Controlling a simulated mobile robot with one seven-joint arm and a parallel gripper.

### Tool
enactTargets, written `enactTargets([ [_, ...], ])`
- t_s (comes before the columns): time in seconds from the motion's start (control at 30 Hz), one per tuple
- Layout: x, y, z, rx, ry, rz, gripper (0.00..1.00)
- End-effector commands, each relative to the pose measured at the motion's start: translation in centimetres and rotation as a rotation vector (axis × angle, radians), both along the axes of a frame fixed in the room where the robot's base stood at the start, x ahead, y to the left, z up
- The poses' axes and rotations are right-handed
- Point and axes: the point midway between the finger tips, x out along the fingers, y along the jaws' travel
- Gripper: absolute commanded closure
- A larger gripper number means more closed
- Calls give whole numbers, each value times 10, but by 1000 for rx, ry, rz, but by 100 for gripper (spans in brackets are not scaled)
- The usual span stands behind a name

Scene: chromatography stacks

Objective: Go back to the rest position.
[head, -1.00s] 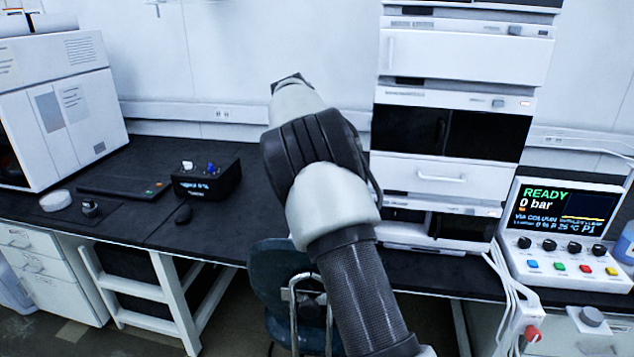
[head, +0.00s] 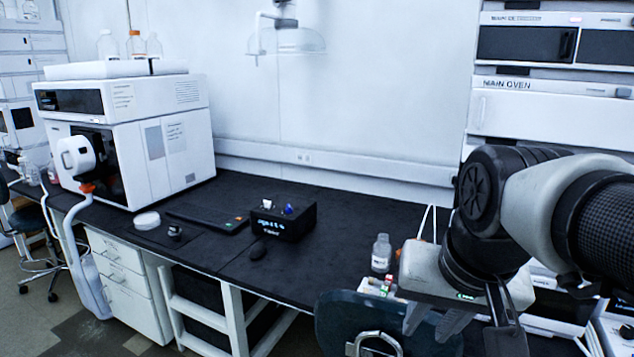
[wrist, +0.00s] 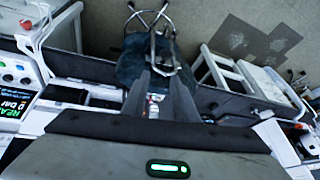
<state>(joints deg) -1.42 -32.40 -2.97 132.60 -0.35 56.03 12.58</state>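The task names no object besides my own arm. In the head view my arm comes in from the right edge and bends at a dark joint. My gripper (head: 430,326) hangs at the lower right, its fingers pointing down in front of the bench edge. In the wrist view the two dark fingers of my gripper (wrist: 159,82) stand apart with a clear gap and nothing held between them. Small coloured items show behind the gap.
The black bench (head: 215,205) carries a black display box (head: 283,222), a clear bottle (head: 381,255) and a small coloured-capped rack (head: 382,286) close to my gripper. A dark chair (head: 340,325) stands below. The oven stack (head: 545,105) is behind my arm. A white instrument (head: 130,150) stands left.

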Motion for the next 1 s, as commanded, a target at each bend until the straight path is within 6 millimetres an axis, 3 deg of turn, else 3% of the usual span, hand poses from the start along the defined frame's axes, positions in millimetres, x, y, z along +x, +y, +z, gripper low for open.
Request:
enactTargets([
  [0.23, -43, 9, -30, -129, -86, 226, 74],
  [0.3, -40, 9, 1, -122, -81, 219, 74],
  [0.73, -39, 9, 104, -119, -78, 215, 74],
  [0.83, -39, 9, 119, -119, -78, 215, 74],
  [1.0, -39, 9, 124, -119, -78, 215, 74],
])
